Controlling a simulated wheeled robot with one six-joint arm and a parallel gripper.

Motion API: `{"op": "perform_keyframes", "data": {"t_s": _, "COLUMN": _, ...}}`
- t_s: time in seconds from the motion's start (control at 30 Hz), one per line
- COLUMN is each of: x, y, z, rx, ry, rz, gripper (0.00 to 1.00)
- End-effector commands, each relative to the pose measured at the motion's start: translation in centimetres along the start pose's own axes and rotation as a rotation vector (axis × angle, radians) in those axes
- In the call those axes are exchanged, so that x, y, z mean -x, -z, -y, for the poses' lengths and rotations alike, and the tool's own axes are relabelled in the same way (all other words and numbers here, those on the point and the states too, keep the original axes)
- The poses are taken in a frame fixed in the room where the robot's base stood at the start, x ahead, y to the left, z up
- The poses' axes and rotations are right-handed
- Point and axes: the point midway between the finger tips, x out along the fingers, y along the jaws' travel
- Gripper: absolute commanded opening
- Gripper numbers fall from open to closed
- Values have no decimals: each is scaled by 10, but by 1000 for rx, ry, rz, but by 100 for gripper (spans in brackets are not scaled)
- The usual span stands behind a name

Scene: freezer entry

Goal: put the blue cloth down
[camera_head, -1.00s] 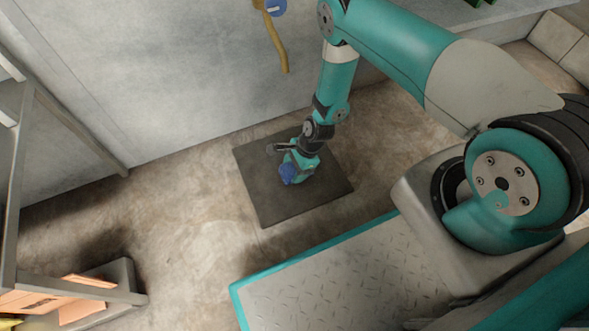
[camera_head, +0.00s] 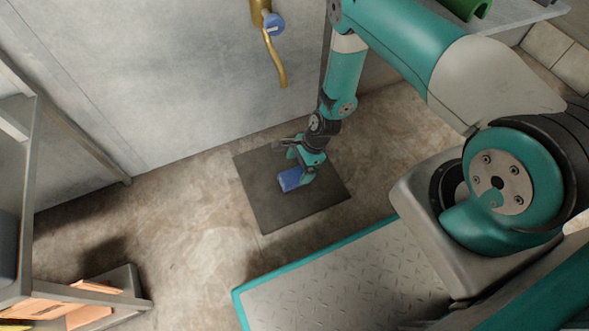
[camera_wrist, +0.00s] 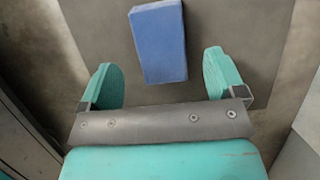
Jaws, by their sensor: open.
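The blue cloth (camera_head: 290,179) is a flat, folded-looking blue block lying on the dark mat (camera_head: 265,213) on the floor. In the wrist view the cloth (camera_wrist: 158,43) lies just beyond the fingertips, centred between them, and nothing grips it. My gripper (camera_wrist: 161,75) is open, with a clear gap between its two teal fingers and the cloth. In the head view my gripper (camera_head: 300,172) is low over the mat, right by the cloth, and partly hides the mat behind it.
A grey door with a brass handle (camera_head: 275,58) stands behind the mat. A shelf rack (camera_head: 28,190) is at the left, with orange boxes (camera_head: 85,302) low down. My base platform is in front. Bare floor (camera_head: 185,215) lies left of the mat.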

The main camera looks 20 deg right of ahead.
Motion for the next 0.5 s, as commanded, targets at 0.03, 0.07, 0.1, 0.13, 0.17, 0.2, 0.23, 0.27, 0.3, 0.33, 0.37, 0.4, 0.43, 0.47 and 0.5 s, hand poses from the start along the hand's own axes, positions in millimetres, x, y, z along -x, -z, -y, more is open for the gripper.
{"op": "perform_keyframes", "data": {"t_s": 0.03, "x": 19, "y": -3, "z": 0, "rx": -3, "ry": 1, "rz": 0, "gripper": 89}}
{"op": "perform_keyframes", "data": {"t_s": 0.07, "x": 25, "y": -2, "z": 1, "rx": -2, "ry": 2, "rz": 0, "gripper": 89}}
{"op": "perform_keyframes", "data": {"t_s": 0.1, "x": 33, "y": -2, "z": 0, "rx": -2, "ry": 1, "rz": 0, "gripper": 89}}
{"op": "perform_keyframes", "data": {"t_s": 0.13, "x": 38, "y": -2, "z": 0, "rx": -2, "ry": 1, "rz": 0, "gripper": 89}}
{"op": "perform_keyframes", "data": {"t_s": 0.17, "x": 43, "y": -2, "z": 0, "rx": -2, "ry": 1, "rz": 0, "gripper": 89}}
{"op": "perform_keyframes", "data": {"t_s": 0.2, "x": 49, "y": -2, "z": 0, "rx": -2, "ry": 2, "rz": 0, "gripper": 89}}
{"op": "perform_keyframes", "data": {"t_s": 0.23, "x": 53, "y": -1, "z": 0, "rx": -1, "ry": 1, "rz": 0, "gripper": 89}}
{"op": "perform_keyframes", "data": {"t_s": 0.27, "x": 56, "y": -1, "z": 0, "rx": -1, "ry": 0, "rz": 0, "gripper": 89}}
{"op": "perform_keyframes", "data": {"t_s": 0.3, "x": 59, "y": -1, "z": 0, "rx": -1, "ry": 0, "rz": 0, "gripper": 89}}
{"op": "perform_keyframes", "data": {"t_s": 0.33, "x": 62, "y": -1, "z": 0, "rx": -1, "ry": 0, "rz": 0, "gripper": 89}}
{"op": "perform_keyframes", "data": {"t_s": 0.37, "x": 63, "y": -1, "z": 0, "rx": -1, "ry": 0, "rz": 0, "gripper": 89}}
{"op": "perform_keyframes", "data": {"t_s": 0.4, "x": 65, "y": -1, "z": 0, "rx": 0, "ry": 0, "rz": 0, "gripper": 89}}
{"op": "perform_keyframes", "data": {"t_s": 0.43, "x": 66, "y": 0, "z": 0, "rx": 0, "ry": 0, "rz": 0, "gripper": 89}}
{"op": "perform_keyframes", "data": {"t_s": 0.47, "x": 66, "y": 0, "z": 0, "rx": 0, "ry": -1, "rz": 0, "gripper": 89}}
{"op": "perform_keyframes", "data": {"t_s": 0.5, "x": 66, "y": 0, "z": 0, "rx": 0, "ry": -1, "rz": 0, "gripper": 89}}
